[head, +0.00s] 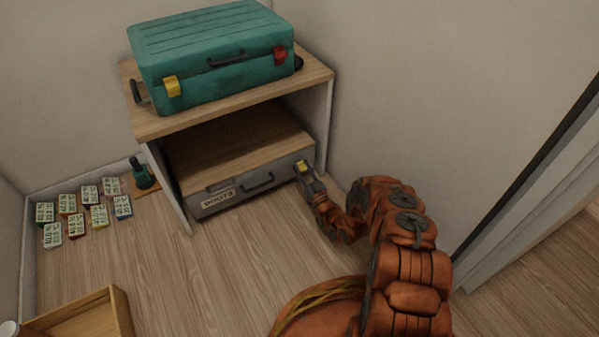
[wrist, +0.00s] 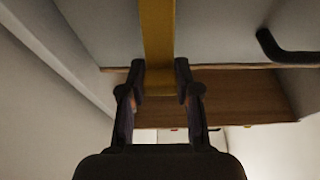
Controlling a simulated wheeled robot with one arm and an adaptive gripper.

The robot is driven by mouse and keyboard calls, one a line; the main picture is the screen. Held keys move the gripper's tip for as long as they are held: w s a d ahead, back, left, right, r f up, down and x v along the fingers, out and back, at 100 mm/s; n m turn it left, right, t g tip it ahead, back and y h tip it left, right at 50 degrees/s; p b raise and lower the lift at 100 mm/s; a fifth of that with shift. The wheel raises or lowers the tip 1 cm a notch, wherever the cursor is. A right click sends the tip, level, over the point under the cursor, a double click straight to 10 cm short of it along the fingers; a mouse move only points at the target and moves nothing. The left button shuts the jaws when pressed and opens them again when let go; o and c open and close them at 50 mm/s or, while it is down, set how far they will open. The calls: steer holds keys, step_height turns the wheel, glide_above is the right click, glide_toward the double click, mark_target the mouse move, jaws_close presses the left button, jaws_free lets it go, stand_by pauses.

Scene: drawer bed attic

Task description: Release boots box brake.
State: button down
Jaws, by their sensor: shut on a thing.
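The boots box (head: 231,192) is a grey drawer-like box with a wooden top and a dark handle, low inside a wooden stand. A label is on its front. A yellow brake tab (head: 301,166) is at the right end of that front. My gripper (head: 307,178) is at this tab, its arm coming from the lower right. In the wrist view, the yellow brake (wrist: 158,35) runs down between the two fingertips of my gripper (wrist: 159,82), which is shut on it. The box handle (wrist: 285,54) shows at the right there.
A teal case (head: 215,62) with yellow and red latches sits on the stand's top (head: 160,126). Several labelled blocks (head: 88,215) and a dark green object (head: 143,174) are at the left. An open wooden tray (head: 122,312) is at lower left. Floor before the box is clear.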

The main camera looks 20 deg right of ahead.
mark_target(303, 168)
steer(key=shift+s+d+f, duration=0.1)
steer(key=shift+f, duration=0.05)
steer(key=c, duration=0.8)
jaws_free()
steer(key=shift+r, duration=5.05)
steer(key=shift+c, duration=0.2)
